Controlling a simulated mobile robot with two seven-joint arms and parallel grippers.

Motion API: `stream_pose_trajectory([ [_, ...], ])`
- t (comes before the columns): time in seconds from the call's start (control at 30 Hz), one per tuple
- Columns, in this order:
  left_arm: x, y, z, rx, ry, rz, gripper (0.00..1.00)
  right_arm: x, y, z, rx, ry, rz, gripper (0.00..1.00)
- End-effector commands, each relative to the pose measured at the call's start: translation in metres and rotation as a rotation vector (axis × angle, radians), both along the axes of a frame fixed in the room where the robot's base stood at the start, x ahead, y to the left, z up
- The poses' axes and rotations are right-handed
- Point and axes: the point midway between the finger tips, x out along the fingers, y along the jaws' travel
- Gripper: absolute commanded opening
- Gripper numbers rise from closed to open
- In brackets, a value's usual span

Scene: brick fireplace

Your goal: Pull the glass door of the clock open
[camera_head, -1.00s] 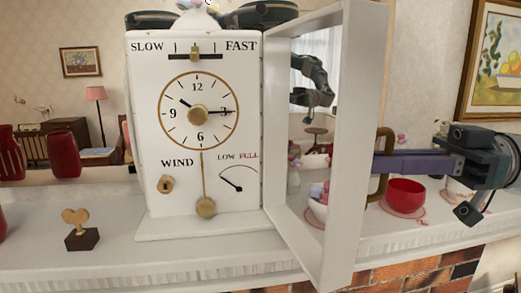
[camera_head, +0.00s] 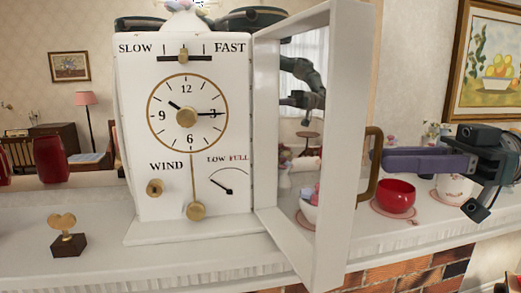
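The white clock (camera_head: 150,120) stands on the mantel, with its dial, winding hole and pendulum facing me. Its framed glass door (camera_head: 345,150) stands wide open, swung out from the clock's right side toward me. A brown handle (camera_head: 371,187) sits on the door's outer face. My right gripper (camera_head: 385,160) comes in from the right, with its purple-grey fingers level with the handle and their tips just right of it. No grip on the handle shows. My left gripper is not in view.
A red bowl (camera_head: 397,196) and a white patterned cup (camera_head: 453,188) stand on the mantel below my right gripper. A gold heart ornament (camera_head: 67,240) stands at the left. A dark arm shape shows through the door frame, apparently reflected.

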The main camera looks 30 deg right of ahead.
Motion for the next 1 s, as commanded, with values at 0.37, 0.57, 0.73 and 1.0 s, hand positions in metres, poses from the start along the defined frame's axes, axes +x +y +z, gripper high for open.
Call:
stream_pose_trajectory([
  [0.37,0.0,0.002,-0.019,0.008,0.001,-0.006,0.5,-0.033,-0.055,-0.002,-0.003,-0.001,-0.002,0.24],
  [0.57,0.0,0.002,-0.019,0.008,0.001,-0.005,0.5,-0.036,-0.059,0.0,0.0,-0.001,-0.001,0.24],
  [0.73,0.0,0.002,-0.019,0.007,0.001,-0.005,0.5,-0.036,-0.059,0.0,0.0,-0.001,-0.001,0.24],
  [1.0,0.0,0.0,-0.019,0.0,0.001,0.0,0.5,-0.035,-0.058,-0.001,0.001,-0.001,-0.004,0.24],
])
